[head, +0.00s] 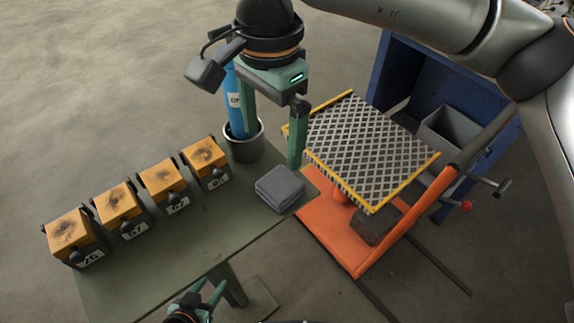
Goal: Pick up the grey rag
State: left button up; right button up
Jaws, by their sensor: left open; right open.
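The grey rag (280,188) is a folded, rounded square pad lying flat near the right end of the table (215,225). My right gripper (270,148) hangs above the table with its fingers pointing down, spread apart and empty. One finger is close to the rag's far edge in the picture; whether it touches cannot be told. My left gripper (209,288) is low at the bottom edge of the picture, by the table's near side, open and empty, well away from the rag.
Several numbered orange-yellow blocks (116,202) stand in dark holders along the table's left part. A blue cylinder (237,120) stands in a dark cup (243,147) behind the rag. At right are an orange lift cart with a patterned top (365,140) and a blue cabinet (430,80).

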send_over(280, 183)
jog(key=f, duration=0.7)
jog(key=shift+s+a+p, duration=0.15)
jog(key=shift+s+p, duration=0.05)
jog(key=shift+p, duration=0.2)
jog(key=f, duration=0.2)
jog(key=f+p, duration=0.1)
jog(key=f, duration=0.1)
jog(key=shift+w+d+f, duration=0.1)
jog(key=shift+w+d, duration=0.1)
jog(key=shift+f, duration=0.45)
jog(key=c, duration=1.1)
jog(key=shift+c, duration=0.2)
jog(key=shift+r, duration=0.1)
